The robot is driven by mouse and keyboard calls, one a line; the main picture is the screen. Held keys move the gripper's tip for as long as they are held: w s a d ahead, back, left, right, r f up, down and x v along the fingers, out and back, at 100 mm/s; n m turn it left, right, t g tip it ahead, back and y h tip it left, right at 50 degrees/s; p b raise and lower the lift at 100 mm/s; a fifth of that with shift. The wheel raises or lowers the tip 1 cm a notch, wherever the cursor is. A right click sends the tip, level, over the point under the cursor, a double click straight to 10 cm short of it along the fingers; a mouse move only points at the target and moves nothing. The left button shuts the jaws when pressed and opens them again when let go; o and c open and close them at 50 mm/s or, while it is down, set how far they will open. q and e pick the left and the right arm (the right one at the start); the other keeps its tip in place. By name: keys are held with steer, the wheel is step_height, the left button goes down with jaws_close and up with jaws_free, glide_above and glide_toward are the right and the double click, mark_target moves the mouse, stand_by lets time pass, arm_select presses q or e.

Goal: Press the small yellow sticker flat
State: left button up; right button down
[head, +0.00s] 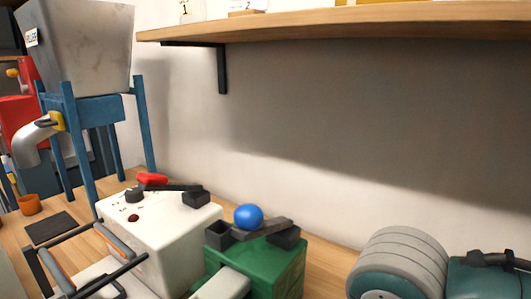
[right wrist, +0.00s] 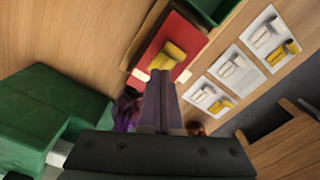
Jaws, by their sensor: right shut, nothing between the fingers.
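I cannot make out for sure which thing is the small yellow sticker. In the right wrist view a yellow piece (right wrist: 173,56) lies on a red panel (right wrist: 153,41), and its shape looks lumpy and folded. My right gripper (right wrist: 163,74) is shut and empty, its fingertips just below the yellow piece in the picture; I cannot tell whether they touch. Neither gripper can be made out in the head view.
White panels (right wrist: 231,70) with yellow and white pieces lie right of the red panel. A green block (right wrist: 50,110) is at left. The head view shows a white machine (head: 165,250), a green machine (head: 270,265) with a blue ball (head: 248,216), and an overhead shelf (head: 350,27).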

steer(key=shift+f+b, duration=0.65)
steer(key=shift+f, duration=0.25)
stand_by(0.4)
stand_by(1.0)
stand_by(0.5)
steer(key=shift+r+p, duration=0.4)
steer(key=shift+p, duration=0.35)
step_height(320, 180, up, 6)
steer(key=p, duration=0.6)
steer(key=shift+r+p, duration=0.15)
steer(key=shift+p, duration=0.25)
